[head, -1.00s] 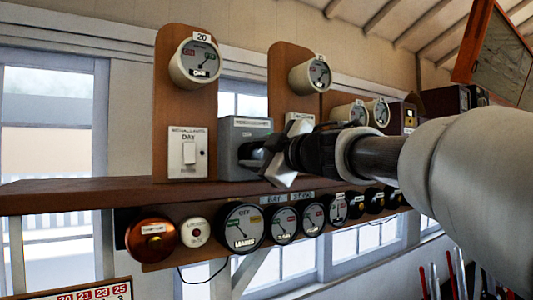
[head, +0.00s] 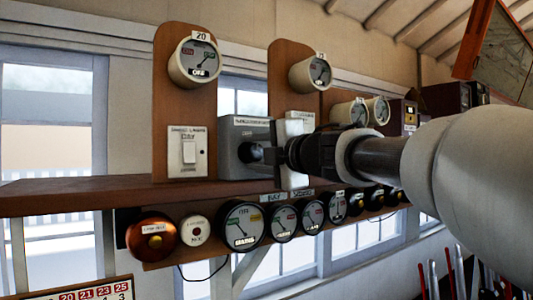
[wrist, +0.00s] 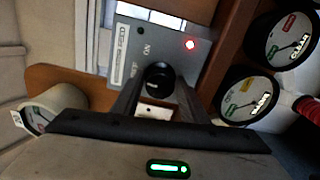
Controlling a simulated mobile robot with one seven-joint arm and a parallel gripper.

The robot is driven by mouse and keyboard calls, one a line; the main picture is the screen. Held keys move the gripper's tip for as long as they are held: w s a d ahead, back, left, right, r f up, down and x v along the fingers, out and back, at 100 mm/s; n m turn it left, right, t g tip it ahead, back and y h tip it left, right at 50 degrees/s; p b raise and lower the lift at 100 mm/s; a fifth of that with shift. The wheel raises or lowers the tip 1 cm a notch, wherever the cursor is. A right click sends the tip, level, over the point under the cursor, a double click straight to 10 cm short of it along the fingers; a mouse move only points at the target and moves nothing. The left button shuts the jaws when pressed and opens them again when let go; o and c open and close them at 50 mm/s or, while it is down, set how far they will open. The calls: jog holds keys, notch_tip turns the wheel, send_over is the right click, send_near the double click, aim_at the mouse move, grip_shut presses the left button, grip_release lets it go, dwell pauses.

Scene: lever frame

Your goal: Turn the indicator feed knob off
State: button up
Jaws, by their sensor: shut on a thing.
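The indicator feed knob (wrist: 160,77) is a round black knob on a grey box (wrist: 172,42), which also shows on the shelf in the head view (head: 230,133). In the wrist view the box carries the word ON, a label that seems to end in FEED, a lit red lamp (wrist: 190,44) and a dark dot (wrist: 140,30). My gripper (wrist: 158,88) is shut on the knob, one finger on each side. In the head view my gripper (head: 262,154) reaches the box front from the right and hides most of the knob. Which way the knob points is not clear.
A white DAY switch (head: 188,151) stands just left of the box. Round dials hang below the wooden shelf (head: 80,196), with a copper-coloured bell (head: 151,240) at the left. More dials (head: 194,62) sit on wooden boards above.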

jog(key=shift+r+n, duration=0.1)
jog(key=shift+n, duration=0.3)
jog(key=o, duration=0.9)
jog(key=shift+c, duration=0.2)
